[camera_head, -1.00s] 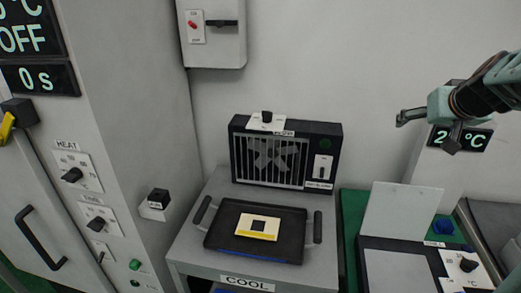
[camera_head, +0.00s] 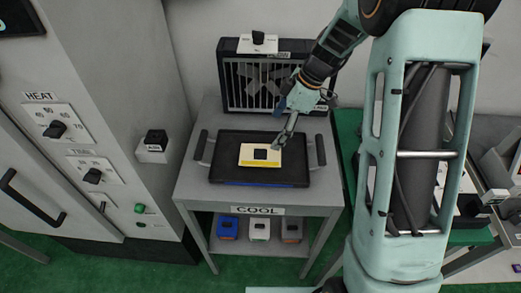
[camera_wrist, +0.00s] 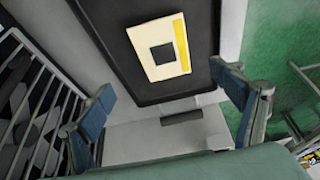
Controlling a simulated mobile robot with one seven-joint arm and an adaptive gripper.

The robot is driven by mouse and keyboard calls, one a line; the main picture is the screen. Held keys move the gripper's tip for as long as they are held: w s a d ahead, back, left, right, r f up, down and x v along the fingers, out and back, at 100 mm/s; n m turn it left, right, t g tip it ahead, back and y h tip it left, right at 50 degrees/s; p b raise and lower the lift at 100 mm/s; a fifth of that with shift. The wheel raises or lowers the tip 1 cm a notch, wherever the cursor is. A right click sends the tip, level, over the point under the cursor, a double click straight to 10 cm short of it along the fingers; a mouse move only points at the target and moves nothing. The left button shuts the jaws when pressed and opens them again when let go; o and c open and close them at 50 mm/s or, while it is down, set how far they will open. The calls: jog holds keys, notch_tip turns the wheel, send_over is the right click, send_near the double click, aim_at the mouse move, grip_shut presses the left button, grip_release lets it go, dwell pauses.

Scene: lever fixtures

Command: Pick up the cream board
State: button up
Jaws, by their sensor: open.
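The cream board (camera_head: 260,154) has a dark square in its middle and a yellow strip along one edge. It lies flat on a black tray (camera_head: 228,172) on the grey cart marked COOL. In the wrist view the cream board (camera_wrist: 147,67) is at the upper middle, beyond the fingertips. My gripper (camera_head: 283,124) is above the tray's far right part, near the board's right end. In the wrist view my gripper (camera_wrist: 165,97) has its two blue-padded fingers wide apart with nothing between them. The board appears apart from the fingers.
A fan unit (camera_head: 268,82) stands at the back of the cart, close behind my gripper. The tray has handles at both sides. A tall grey cabinet with knobs (camera_head: 57,131) is at the left. A green-topped table is at the right, partly hidden by my arm.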

aim_at(260, 154)
jog(key=x, duration=0.3)
jog(key=p+x, duration=0.1)
jog(key=x, duration=0.3)
jog(key=p+x, duration=0.1)
jog(key=x, duration=0.2)
jog(key=shift+s+a+f, duration=0.2)
jog(key=shift+s, duration=0.15)
jog(key=shift+c, duration=0.4)
jog(key=c, duration=1.2)
jog(key=shift+r, duration=0.15)
